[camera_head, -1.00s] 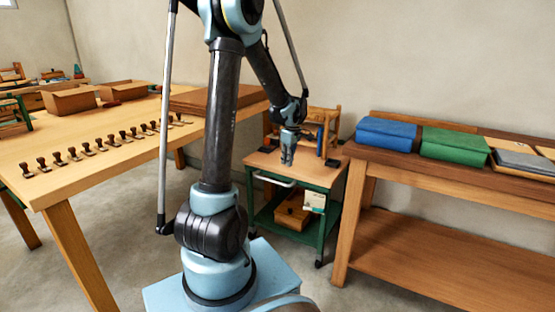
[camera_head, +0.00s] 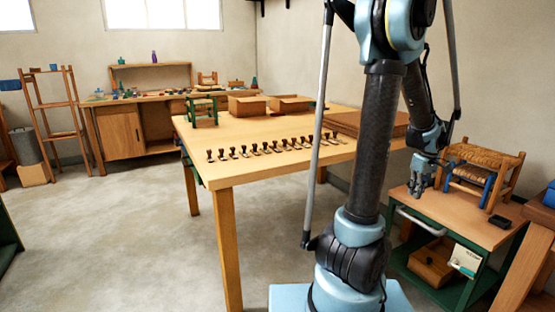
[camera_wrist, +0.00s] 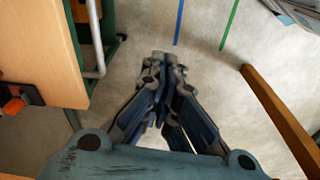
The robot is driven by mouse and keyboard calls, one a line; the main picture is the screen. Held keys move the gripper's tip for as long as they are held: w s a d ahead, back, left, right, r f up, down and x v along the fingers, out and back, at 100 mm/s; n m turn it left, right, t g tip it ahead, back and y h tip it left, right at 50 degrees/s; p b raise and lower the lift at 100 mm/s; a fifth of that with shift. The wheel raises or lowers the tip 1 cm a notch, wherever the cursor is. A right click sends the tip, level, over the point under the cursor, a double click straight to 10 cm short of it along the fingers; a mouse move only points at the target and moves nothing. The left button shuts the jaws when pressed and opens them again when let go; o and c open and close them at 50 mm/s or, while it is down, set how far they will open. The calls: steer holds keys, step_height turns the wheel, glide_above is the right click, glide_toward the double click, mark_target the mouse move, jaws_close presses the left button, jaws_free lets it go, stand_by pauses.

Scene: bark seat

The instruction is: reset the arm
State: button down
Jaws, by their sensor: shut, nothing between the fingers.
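My gripper (camera_head: 419,188) hangs from my bent arm, pointing down, near the left edge of the small cart at the right of the head view. In the wrist view my gripper (camera_wrist: 163,68) shows its fingertips close together with nothing between them. Bare floor lies beyond the fingers there.
The green-framed cart (camera_head: 480,230) carries a small woven-seat stool (camera_head: 487,165) and a small dark object (camera_head: 503,222). A long table (camera_head: 235,165) with a row of dark-handled stamps (camera_head: 258,149) stands left of my arm. Open floor (camera_head: 120,230) lies further left.

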steer(key=s+a+r+m, duration=0.1)
steer(key=s+a+r, duration=0.1)
steer(key=a, duration=0.8)
steer(key=s+a+r, duration=0.2)
steer(key=a, duration=0.9)
steer(key=s+a+f+m, duration=0.1)
steer(key=s+a+f, duration=0.2)
steer(key=s+a, duration=0.3)
steer(key=s+a+f+m, duration=0.1)
steer(key=s+a+f, duration=0.2)
steer(key=s+a, duration=0.4)
steer(key=shift+s+a+t, duration=0.15)
steer(key=shift+a+t, duration=0.25)
steer(key=shift+a, duration=0.15)
steer(key=shift+d, duration=0.15)
